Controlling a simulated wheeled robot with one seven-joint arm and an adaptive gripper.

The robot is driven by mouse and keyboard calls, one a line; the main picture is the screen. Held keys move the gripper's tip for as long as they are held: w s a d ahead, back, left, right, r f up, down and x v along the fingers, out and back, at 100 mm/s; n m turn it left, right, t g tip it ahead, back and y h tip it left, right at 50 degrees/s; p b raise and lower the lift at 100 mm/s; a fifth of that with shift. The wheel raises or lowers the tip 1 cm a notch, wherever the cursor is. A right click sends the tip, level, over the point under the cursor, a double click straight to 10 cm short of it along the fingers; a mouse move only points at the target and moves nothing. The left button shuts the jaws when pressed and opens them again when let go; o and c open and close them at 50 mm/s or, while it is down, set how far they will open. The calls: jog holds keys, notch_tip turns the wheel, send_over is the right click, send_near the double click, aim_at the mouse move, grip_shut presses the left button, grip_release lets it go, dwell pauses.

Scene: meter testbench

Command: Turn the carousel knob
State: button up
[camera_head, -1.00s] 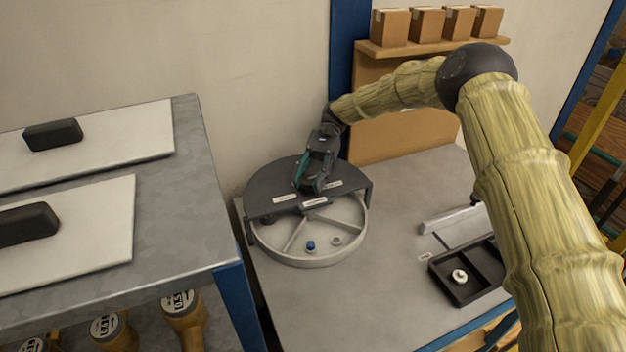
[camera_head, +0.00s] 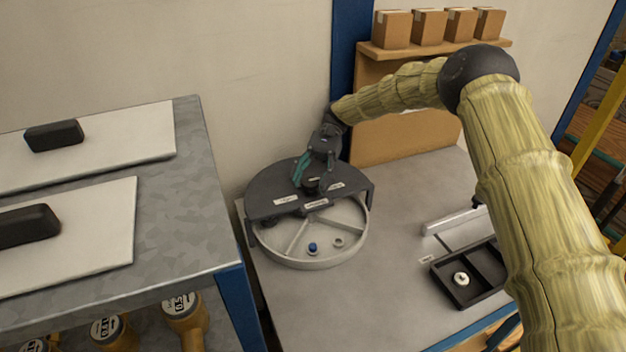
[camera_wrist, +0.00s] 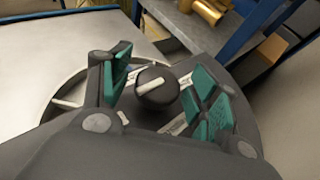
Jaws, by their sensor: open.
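The carousel is a round light-grey tray (camera_head: 300,263) with divided compartments, its rear half under a dark half-cover (camera_head: 262,190) with several white labels. A dark round knob (camera_wrist: 155,88) with a white pointer line stands at the centre of the wrist view. My gripper (camera_head: 314,178) is open above the cover, tilted down over the knob. In the wrist view its green-padded fingers (camera_wrist: 160,92) stand on either side of the knob, with a gap visible around it. In the head view the knob is partly hidden by the fingers.
A blue-capped item (camera_head: 312,246) and a small ring (camera_head: 339,242) lie in the open front compartments. A black divided tray (camera_head: 470,302) with a white round part sits right. A grey shelf unit (camera_head: 190,220) stands left. Bare bench lies in front of the carousel.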

aim_at(310, 180)
notch_tip(310, 180, up, 10)
jog(key=shift+f, duration=0.15)
dwell(0.3)
